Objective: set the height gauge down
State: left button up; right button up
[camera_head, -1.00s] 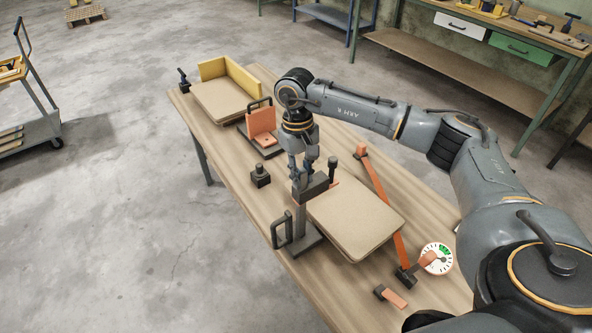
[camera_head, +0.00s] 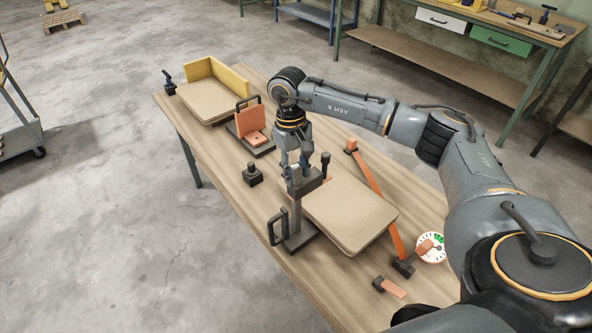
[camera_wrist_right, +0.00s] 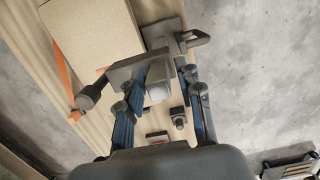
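The height gauge (camera_head: 301,242) has a dark grey base, an upright pale column, a loop handle and a dark cross block with a black knob. In the right wrist view the blue-padded fingers (camera_wrist_right: 162,85) close around the column (camera_wrist_right: 158,91). My left gripper is out of view.
The wooden table (camera_head: 232,188) also holds a small black knobbed block (camera_head: 252,175), an orange angle stand (camera_head: 251,124), a board with a yellow fence (camera_head: 231,78), an orange bar (camera_head: 370,178), a dial (camera_head: 434,249) and a small orange-tipped piece (camera_head: 389,287).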

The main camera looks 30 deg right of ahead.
jog(key=shift+a, duration=0.1)
jog(key=shift+r, duration=0.15)
jog(key=shift+w+r, duration=0.15)
jog(key=shift+r, duration=0.1)
notch_tip(320, 180, up, 11)
jog(key=w+b, duration=0.1)
jog(key=b, duration=0.1)
jog(key=shift+r, duration=0.2)
jog(key=shift+w, duration=0.1)
